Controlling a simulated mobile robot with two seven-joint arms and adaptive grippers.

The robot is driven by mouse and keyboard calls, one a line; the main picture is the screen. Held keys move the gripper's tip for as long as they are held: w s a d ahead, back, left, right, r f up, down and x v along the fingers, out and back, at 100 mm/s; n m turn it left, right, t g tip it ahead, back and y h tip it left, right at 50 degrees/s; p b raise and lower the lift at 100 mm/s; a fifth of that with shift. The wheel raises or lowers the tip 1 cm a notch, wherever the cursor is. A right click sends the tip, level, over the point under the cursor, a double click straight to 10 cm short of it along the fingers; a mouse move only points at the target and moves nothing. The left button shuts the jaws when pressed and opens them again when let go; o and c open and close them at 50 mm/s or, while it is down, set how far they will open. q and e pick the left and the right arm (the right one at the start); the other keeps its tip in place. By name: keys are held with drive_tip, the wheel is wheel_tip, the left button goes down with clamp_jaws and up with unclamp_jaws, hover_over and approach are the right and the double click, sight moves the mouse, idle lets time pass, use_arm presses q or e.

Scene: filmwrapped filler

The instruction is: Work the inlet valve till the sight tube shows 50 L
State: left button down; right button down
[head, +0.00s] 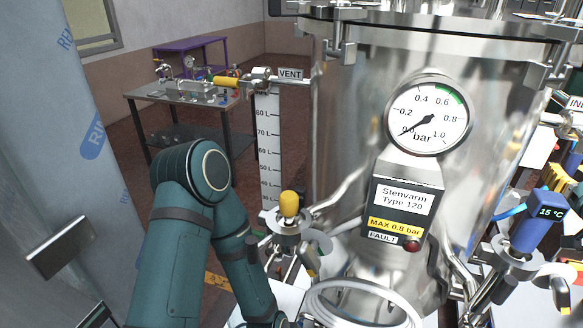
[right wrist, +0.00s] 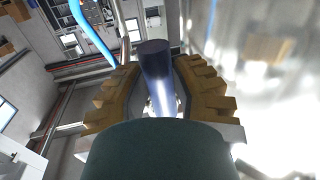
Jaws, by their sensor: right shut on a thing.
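The sight tube's litre scale (head: 268,150) stands left of the steel tank (head: 350,140), with marks from about 80 L down to 40 L readable. I cannot make out a liquid level. A blue valve handle (head: 528,236) stands at the tank's right, below a partly cut sign starting "IN". My right gripper (head: 552,184) is at the top of this handle. In the right wrist view its yellow fingers (right wrist: 158,90) are shut around a dark blue cylinder (right wrist: 156,62). My left arm reaches down at the left; its gripper is not seen.
A pressure gauge (head: 427,115) reads near 0 bar. Below it are a label box (head: 403,200) and a red FAULT lamp (head: 411,246). A yellow-handled valve (head: 289,204) and a yellow VENT handle (head: 226,82) are left of the tank. A 15 °C display (head: 550,211) is beside the blue handle.

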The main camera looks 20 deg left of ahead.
drive_tip(key=d+r+n+g+h+p, duration=0.1)
drive_tip(key=d+r+n, duration=0.3)
drive_tip(key=n, duration=0.6)
drive_tip(key=shift+d+g+h+p, duration=0.35)
drive_tip(key=shift+d+p, duration=0.35)
drive_tip(key=shift+d, duration=0.65)
idle(5.7)
